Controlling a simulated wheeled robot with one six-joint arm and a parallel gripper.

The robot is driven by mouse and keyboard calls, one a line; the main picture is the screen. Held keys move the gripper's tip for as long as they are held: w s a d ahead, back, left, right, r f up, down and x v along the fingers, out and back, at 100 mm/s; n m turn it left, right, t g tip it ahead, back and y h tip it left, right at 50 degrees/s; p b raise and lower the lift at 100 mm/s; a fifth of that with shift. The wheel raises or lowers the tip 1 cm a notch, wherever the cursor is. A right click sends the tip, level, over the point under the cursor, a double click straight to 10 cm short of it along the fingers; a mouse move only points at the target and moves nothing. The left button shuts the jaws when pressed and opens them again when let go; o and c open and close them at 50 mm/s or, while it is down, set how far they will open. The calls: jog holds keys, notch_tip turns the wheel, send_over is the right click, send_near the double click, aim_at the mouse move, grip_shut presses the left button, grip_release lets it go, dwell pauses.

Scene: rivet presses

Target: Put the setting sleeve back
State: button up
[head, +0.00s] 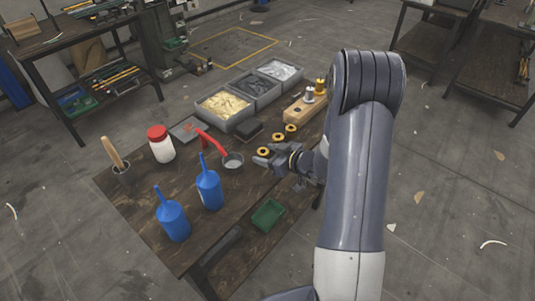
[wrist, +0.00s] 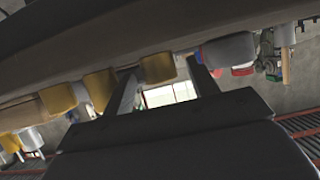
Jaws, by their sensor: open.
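Three short yellow sleeves with dark centres stand in a row on the wooden bench: a near one (head: 264,151), a middle one (head: 278,142) and a far one (head: 291,129). A wooden block (head: 298,108) at the bench's right edge carries a silver sleeve (head: 308,95) and a gold one (head: 320,87). I cannot tell which is the setting sleeve. My gripper (head: 264,156) is open, low over the bench beside the near yellow sleeve. In the wrist view, my gripper's fingers (wrist: 167,82) stand apart with a yellow cylinder (wrist: 158,68) between or just beyond them; contact is unclear.
A grey cup (head: 232,161) and red lever (head: 211,143) are left of my gripper. Two blue bottles (head: 208,188), a red-lidded jar (head: 161,146) and a green tray (head: 268,215) stand around. Bins (head: 226,108) line the back.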

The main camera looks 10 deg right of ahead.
jog(key=v, duration=1.2)
jog(key=x, duration=1.1)
jog(key=shift+w+a+f, duration=0.1)
jog(key=shift+w+a, duration=0.05)
jog(key=shift+w+a+f, duration=0.15)
jog(key=shift+w+f, duration=0.1)
jog(key=shift+r, duration=1.15)
